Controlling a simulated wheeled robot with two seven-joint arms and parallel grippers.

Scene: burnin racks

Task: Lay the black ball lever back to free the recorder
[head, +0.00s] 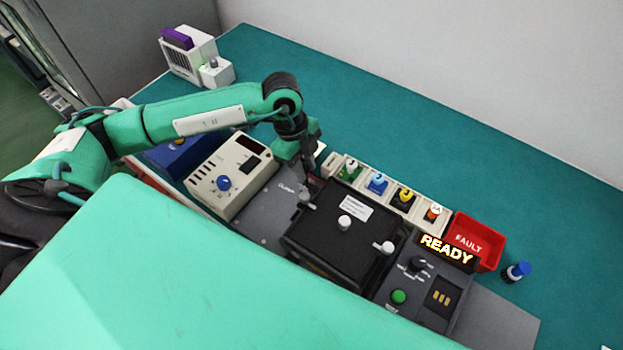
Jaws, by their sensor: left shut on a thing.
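My left gripper (306,172) comes down at the back left corner of the black box-like fixture (325,242), beside the grey plate (262,212). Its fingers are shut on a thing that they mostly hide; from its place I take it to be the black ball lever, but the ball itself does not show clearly. The fixture's dark top carries a white label (356,208) and white knobs, one of them at its middle (345,222). I cannot make out the recorder apart from this fixture. My right gripper is not in view.
A beige box with a blue knob (224,183) stands left of the fixture. Behind it is a row of coloured numbered vials (376,185), then a red FAULT bin (474,242) and a blue-capped vial (515,272). A READY panel (430,283) adjoins on the right. The back mat (400,120) is clear.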

